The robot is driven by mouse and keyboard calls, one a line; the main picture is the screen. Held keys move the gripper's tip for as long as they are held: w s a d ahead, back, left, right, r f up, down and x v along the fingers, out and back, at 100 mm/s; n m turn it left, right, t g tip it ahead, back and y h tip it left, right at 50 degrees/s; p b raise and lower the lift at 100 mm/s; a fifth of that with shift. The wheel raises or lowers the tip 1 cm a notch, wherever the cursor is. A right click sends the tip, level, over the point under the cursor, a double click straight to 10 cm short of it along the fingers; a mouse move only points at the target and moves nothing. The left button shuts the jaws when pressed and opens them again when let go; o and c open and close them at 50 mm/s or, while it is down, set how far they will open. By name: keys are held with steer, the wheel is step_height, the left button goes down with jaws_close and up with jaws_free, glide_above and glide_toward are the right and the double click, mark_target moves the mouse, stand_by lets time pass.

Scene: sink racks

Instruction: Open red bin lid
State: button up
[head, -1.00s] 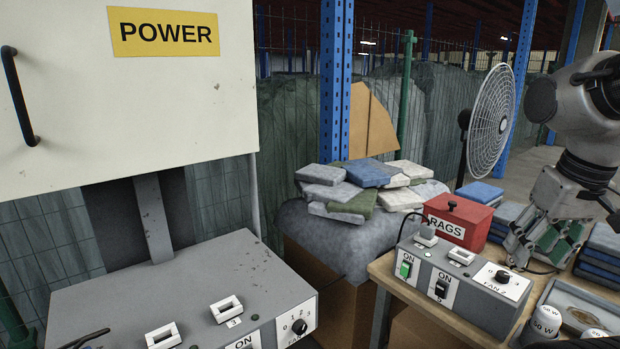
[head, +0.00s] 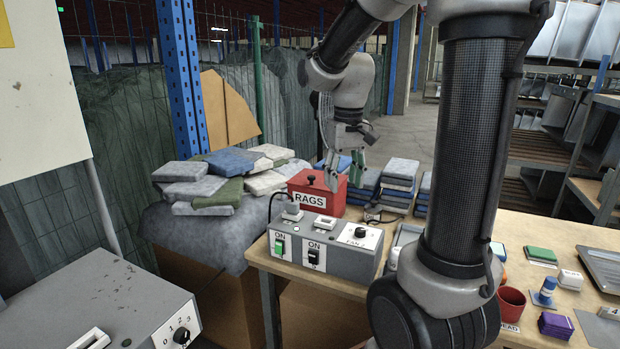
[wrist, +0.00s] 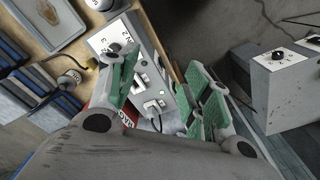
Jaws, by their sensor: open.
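The red bin (head: 322,203), labelled RAGS, stands on the wooden bench behind the grey switch box. Its lid (head: 318,183) is on, with a dark knob (head: 311,180) on top. My gripper (head: 345,168) has green-padded fingers, points down and is open. In the head view it appears just above and right of the lid; the exact depth gap is hard to tell. In the wrist view the open fingers (wrist: 163,88) show nothing held between them. A red part of the bin (wrist: 101,121) shows beside the left finger there, mostly hidden behind the gripper.
The grey switch box (head: 325,256) with switches and a knob stands in front of the bin. Stacked blue-grey cloths (head: 398,180) lie right of it. A pile of folded cloths (head: 225,180) is at left. A red cup (head: 511,303) and small items sit at the bench's right.

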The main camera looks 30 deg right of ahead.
mark_target(311, 176)
steer(key=shift+m+g, duration=0.3)
steer(key=shift+g, duration=0.3)
steer(key=w+d+f, duration=0.3)
steer(key=w+f, duration=0.1)
steer(key=w, duration=0.7)
steer(key=w+d+f, duration=0.3)
steer(key=w+f, duration=0.2)
steer(key=w, duration=0.6)
steer(key=w+d+f, duration=0.3)
steer(key=w+f, duration=0.2)
steer(key=w, duration=0.6)
steer(key=shift+w+d, duration=0.3)
steer(key=shift+w+d+r+t, duration=0.15)
steer(key=shift+w+r+t, duration=0.15)
steer(key=shift+w+r, duration=0.65)
steer(key=shift+t, duration=0.3)
steer(key=r, duration=0.1)
steer(key=w+r, duration=0.1)
steer(key=r, duration=0.2)
steer(key=shift+w+d+r, duration=0.15)
steer(key=shift+w+r, duration=0.05)
steer(key=shift+w, duration=0.15)
steer(key=f, duration=0.7)
steer(key=shift+s+f, duration=0.25)
steer(key=shift+s, duration=0.15)
steer(key=shift+f, duration=0.2)
steer(key=shift+c, duration=0.2)
